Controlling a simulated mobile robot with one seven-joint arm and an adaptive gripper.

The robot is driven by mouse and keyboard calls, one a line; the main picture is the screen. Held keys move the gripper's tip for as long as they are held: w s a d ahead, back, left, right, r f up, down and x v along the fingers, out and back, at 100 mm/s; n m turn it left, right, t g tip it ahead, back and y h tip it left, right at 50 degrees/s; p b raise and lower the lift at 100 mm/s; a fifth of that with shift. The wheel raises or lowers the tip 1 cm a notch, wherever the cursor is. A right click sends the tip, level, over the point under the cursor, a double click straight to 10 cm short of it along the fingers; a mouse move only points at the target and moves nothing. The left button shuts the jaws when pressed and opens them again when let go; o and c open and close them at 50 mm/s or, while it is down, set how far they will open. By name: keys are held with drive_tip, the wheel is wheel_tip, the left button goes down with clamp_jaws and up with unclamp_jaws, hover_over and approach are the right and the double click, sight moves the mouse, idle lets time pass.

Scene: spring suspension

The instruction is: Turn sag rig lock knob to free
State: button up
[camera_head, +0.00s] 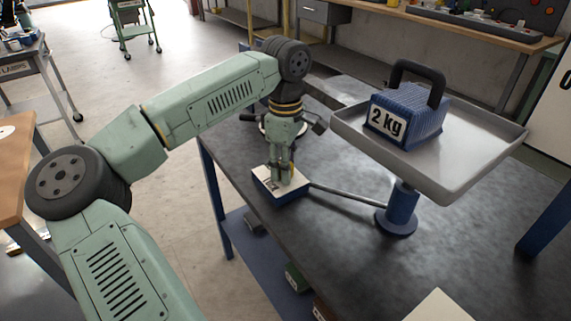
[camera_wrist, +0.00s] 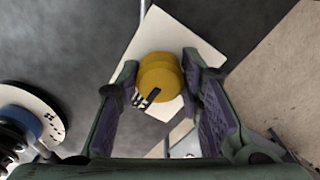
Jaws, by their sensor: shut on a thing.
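The yellow lock knob (camera_wrist: 160,72) sits on a white-topped plate (camera_wrist: 166,30) in the wrist view. A dark pointer mark on it faces the lower left, near small black lettering on the plate. My gripper (camera_wrist: 163,85) has one finger on each side of the knob and is shut on it. In the head view my gripper (camera_head: 284,178) points down onto the white-topped blue box (camera_head: 280,198) at the table's left edge; its fingers mostly hide the knob there. A rod joins the box to the rig's blue post (camera_head: 401,208).
A grey tray (camera_head: 485,140) tops the post and carries a blue 2 kg weight (camera_head: 410,115) with a black handle. A round white dial (camera_wrist: 30,100) lies left of my gripper in the wrist view.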

drive_tip(key=o, duration=1.2)
drive_tip(key=shift+c, duration=0.2)
drive_tip(key=shift+r, duration=0.1)
wheel_tip(320, 180, up, 12)
